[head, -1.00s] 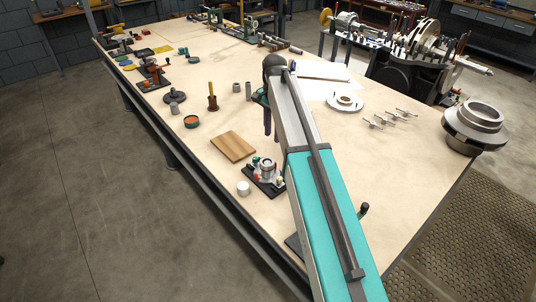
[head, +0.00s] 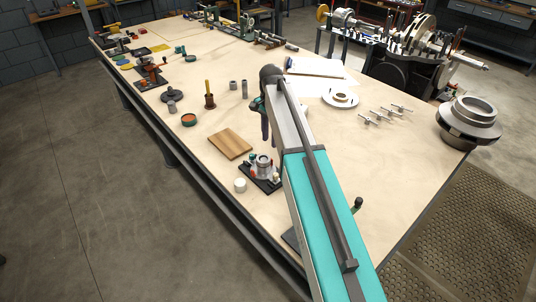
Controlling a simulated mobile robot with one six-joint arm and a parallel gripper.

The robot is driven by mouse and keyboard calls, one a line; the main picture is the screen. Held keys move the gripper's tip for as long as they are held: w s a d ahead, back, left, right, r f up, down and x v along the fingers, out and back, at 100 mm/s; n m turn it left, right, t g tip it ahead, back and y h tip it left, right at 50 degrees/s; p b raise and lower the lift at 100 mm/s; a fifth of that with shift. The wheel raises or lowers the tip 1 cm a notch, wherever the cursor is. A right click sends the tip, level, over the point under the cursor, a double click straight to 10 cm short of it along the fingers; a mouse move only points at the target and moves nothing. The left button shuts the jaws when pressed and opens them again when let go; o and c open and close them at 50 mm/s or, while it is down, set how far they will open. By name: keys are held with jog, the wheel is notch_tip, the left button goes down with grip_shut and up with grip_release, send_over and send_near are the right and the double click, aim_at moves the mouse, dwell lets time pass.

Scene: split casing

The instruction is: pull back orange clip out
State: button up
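A small casing assembly (head: 263,166) stands on a dark base plate near the front edge of the workbench. Small red or orange parts show on it, but the orange clip cannot be made out for certain at this size. My gripper (head: 267,128) hangs from the end of my arm, above and behind the casing as seen here. It is mostly hidden by my arm, so its fingers and their opening cannot be seen clearly. The arm also covers the area right of the casing.
A wooden board (head: 230,144) lies behind the casing and a white cylinder (head: 240,185) stands to its left. A round flange (head: 341,97), several small metal fittings (head: 384,115) and a large metal ring part (head: 469,122) are at right. Bare bench lies between them.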

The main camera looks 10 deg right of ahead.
jog(key=f, duration=0.2)
jog(key=s+f+p, duration=0.1)
jog(key=f, duration=0.1)
jog(key=shift+d, duration=0.25)
notch_tip(320, 180, down, 5)
jog(key=shift+w+a+r+p, duration=0.1)
jog(key=shift+w+r+p, duration=0.05)
jog(key=shift+p, duration=0.55)
jog(key=shift+c, duration=0.2)
grip_shut()
